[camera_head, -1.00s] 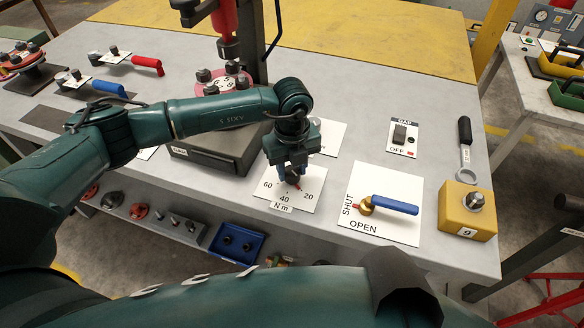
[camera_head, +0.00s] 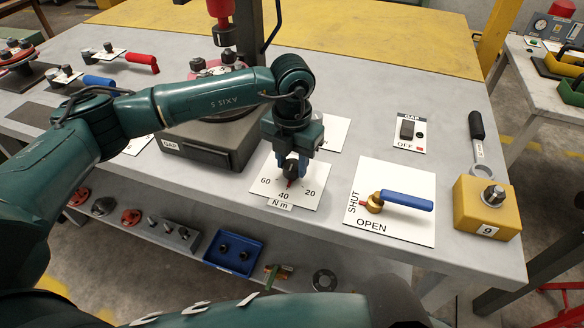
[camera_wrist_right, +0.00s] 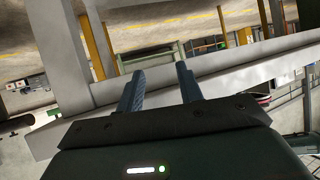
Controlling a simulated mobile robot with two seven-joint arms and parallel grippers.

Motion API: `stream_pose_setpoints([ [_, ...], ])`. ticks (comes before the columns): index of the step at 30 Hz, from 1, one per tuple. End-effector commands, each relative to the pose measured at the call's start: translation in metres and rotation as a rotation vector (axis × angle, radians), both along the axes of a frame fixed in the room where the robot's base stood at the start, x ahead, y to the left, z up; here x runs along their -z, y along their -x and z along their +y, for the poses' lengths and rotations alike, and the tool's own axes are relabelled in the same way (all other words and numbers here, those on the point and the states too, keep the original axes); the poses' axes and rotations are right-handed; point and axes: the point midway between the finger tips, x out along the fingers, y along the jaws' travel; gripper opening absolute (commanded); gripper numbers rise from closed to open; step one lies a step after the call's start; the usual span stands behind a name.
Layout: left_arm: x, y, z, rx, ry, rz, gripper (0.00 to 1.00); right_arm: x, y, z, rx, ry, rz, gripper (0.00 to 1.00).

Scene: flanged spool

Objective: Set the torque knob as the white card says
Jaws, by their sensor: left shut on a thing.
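The torque knob (camera_head: 291,168) is dark with a red pointer and sits on a white dial plate (camera_head: 262,194) marked 60, 40, 20 and N m. My left gripper (camera_head: 291,165) is shut on the knob from above and hides much of it. The red pointer's tip shows below the fingers, toward the 40 mark. A white card (camera_head: 335,130) lies behind the gripper, partly covered, and its writing cannot be read. My right gripper (camera_wrist_right: 160,88) shows only in the right wrist view, its fingers apart with nothing between them.
Right of the dial is a blue-handled valve (camera_head: 405,200) on a SHUT/OPEN plate. A yellow block (camera_head: 487,208) with a bolt, a wrench (camera_head: 478,135) and a switch plate (camera_head: 410,132) lie farther right. A grey box (camera_head: 195,150) stands left of the gripper.

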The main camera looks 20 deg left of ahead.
Motion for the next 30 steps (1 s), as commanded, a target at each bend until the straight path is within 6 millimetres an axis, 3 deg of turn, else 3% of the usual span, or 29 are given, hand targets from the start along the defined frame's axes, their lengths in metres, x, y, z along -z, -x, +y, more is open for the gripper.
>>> stream_pose_setpoints([
  [6, 0.003, -0.001, 0.000, 0.203, 0.000, -0.004, 0.12, 0.020, 0.001, 0.000, 0.013, -0.035, 0.007, 0.36],
  [18, 0.002, -0.001, 0.000, 0.584, 0.000, -0.005, 0.12, 0.036, -0.004, 0.002, 0.048, -0.115, -0.002, 0.36],
  [30, 0.001, -0.001, 0.000, 0.925, 0.000, -0.004, 0.12, 0.034, 0.001, -0.005, 0.063, -0.119, -0.072, 0.36],
])
